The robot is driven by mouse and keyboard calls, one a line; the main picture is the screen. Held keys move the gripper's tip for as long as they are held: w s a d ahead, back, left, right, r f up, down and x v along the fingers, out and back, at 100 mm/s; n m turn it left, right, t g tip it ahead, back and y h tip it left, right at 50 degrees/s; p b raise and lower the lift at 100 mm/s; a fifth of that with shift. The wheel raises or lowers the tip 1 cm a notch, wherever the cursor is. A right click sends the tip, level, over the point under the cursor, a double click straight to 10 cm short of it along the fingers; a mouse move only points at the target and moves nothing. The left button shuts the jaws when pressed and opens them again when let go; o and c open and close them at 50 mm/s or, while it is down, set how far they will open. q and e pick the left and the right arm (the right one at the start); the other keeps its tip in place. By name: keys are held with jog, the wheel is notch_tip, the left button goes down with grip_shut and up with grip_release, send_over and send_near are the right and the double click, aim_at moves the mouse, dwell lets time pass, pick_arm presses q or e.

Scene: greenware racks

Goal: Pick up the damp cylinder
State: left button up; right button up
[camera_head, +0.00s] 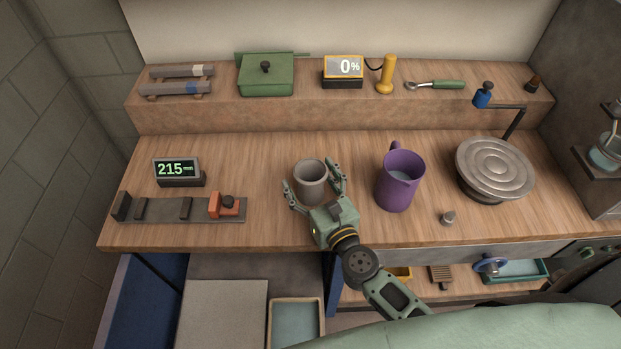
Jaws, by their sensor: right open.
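A grey cylinder (311,183), hollow at the top like a cup, stands upright on the wooden worktop near the middle. My right gripper (316,190) reaches in from the lower right with its fingers spread, one on each side of the cylinder. The jaws are open, and I cannot tell whether either finger touches it. Whether its surface is damp is hard to tell. My left gripper does not show.
A purple jug (399,182) stands close to the right, with a small metal knob (448,218) in front. A round wheel (495,168) is further right. A measuring rail (160,208) and a 215 display (179,171) are left. A raised shelf (220,117) runs behind.

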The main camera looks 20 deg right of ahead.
jog(key=c, duration=1.5)
